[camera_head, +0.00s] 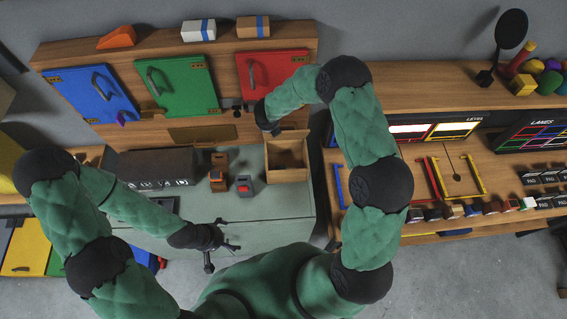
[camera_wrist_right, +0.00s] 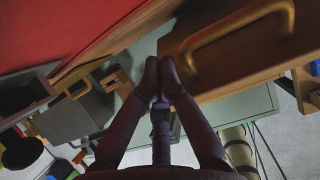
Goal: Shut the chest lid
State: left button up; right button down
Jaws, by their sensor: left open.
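A small wooden box (camera_head: 287,157), which looks like the chest, stands open on the grey-green surface, its inside showing from above. In the wrist view a wooden panel (camera_wrist_right: 225,75) with a brass handle fills the upper right; I cannot tell whether it is the lid. My right gripper (camera_head: 272,130) is at the box's upper left corner, below the red door, partly hidden by its own wrist. In the wrist view its fingertips (camera_wrist_right: 158,82) are together with nothing seen between them. My left gripper (camera_head: 230,245) is open and empty over the front of the surface.
Blue, green and red doors (camera_head: 278,70) stand tilted on the wooden panel behind. A dark grey case (camera_head: 157,168) and two small devices (camera_head: 244,186) are left of the box. The front of the surface (camera_head: 270,220) is mostly clear.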

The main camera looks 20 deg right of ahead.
aim_at(269, 135)
dwell(0.4)
jog(key=shift+s+a+f+b, duration=0.15)
jog(key=shift+s+f+b, duration=0.25)
jog(key=shift+b, duration=0.3)
jog(key=shift+s+a+f+b, duration=0.15)
jog(key=shift+s+f+b, duration=0.05)
jog(key=shift+s+b, duration=0.3)
jog(key=shift+s+a+f+b, duration=0.1)
jog(key=shift+s+f+b, duration=0.1)
jog(key=shift+s+b, duration=0.25)
jog(key=shift+s, duration=0.2)
jog(key=shift+s+a+f+b, duration=0.25)
jog(key=shift+s+f+b, duration=0.25)
jog(key=shift+s+b, duration=0.3)
jog(key=shift+s+a+f+b, duration=0.2)
jog(key=shift+s+f+b, duration=0.35)
jog(key=shift+b, duration=0.4)
